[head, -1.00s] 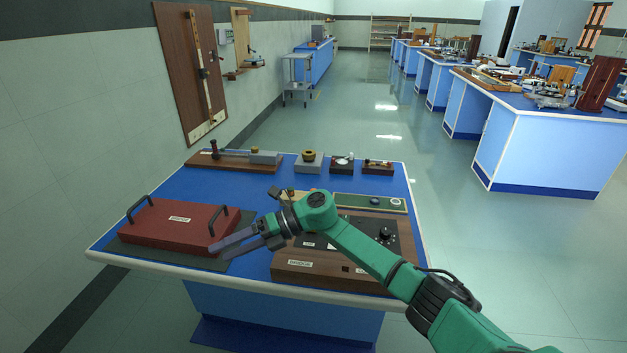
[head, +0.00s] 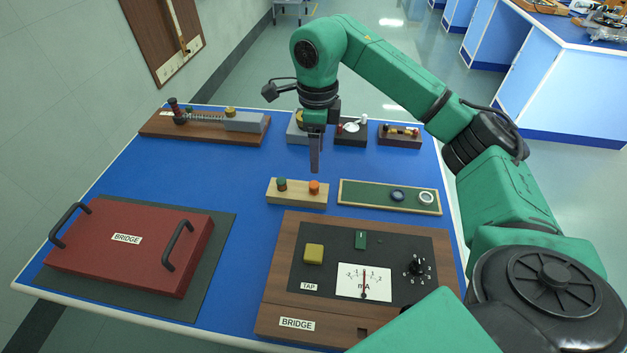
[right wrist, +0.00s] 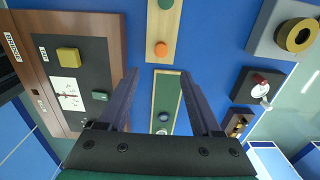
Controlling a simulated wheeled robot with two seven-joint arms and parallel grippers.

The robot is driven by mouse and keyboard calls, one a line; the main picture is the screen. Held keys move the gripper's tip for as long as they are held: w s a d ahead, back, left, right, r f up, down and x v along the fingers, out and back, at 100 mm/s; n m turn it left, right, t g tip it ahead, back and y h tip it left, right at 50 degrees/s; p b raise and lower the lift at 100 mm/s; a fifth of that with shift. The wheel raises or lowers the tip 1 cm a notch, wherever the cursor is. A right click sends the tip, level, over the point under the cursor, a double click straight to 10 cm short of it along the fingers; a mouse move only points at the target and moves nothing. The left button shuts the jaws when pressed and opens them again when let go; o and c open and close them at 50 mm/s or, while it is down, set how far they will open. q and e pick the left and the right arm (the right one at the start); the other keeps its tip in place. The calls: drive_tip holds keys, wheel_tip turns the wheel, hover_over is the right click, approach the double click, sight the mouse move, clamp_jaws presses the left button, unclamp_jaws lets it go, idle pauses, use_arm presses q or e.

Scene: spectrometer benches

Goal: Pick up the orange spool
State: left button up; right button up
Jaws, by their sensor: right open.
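The orange spool (head: 314,187) stands on a small light wooden block (head: 298,198) beside a dark green spool (head: 282,185). In the right wrist view the orange spool (right wrist: 161,49) lies beyond the fingertips, roughly in line with the gap between them. My right gripper (head: 315,168) points down above and just behind the wooden block, apart from the spool. In the right wrist view its two fingers (right wrist: 158,75) are spread with nothing between them touching. My left gripper is in neither view.
A green tray (head: 360,201) with two round pieces lies right of the block. The meter box (head: 290,260) is in front, and a red lidded box (head: 130,245) stands at left. Several instruments, including a spring device (head: 205,122), line the back. Blue tabletop (head: 215,175) is clear between.

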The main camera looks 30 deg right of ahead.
sight(314, 183)
wheel_tip(314, 183, down, 4)
drive_tip(key=shift+s+p, duration=0.15)
drive_tip(key=shift+p, duration=0.15)
drive_tip(key=f, duration=0.1)
drive_tip(key=f+p, duration=0.1)
drive_tip(key=f, duration=0.3)
drive_tip(key=shift+w+a+f+p, duration=0.2)
drive_tip(key=shift+w+f+p, duration=0.05)
drive_tip(key=shift+w+p, duration=0.15)
drive_tip(key=shift+f, duration=0.55)
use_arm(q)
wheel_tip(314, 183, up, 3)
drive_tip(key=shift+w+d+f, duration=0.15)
use_arm(e)
clamp_jaws()
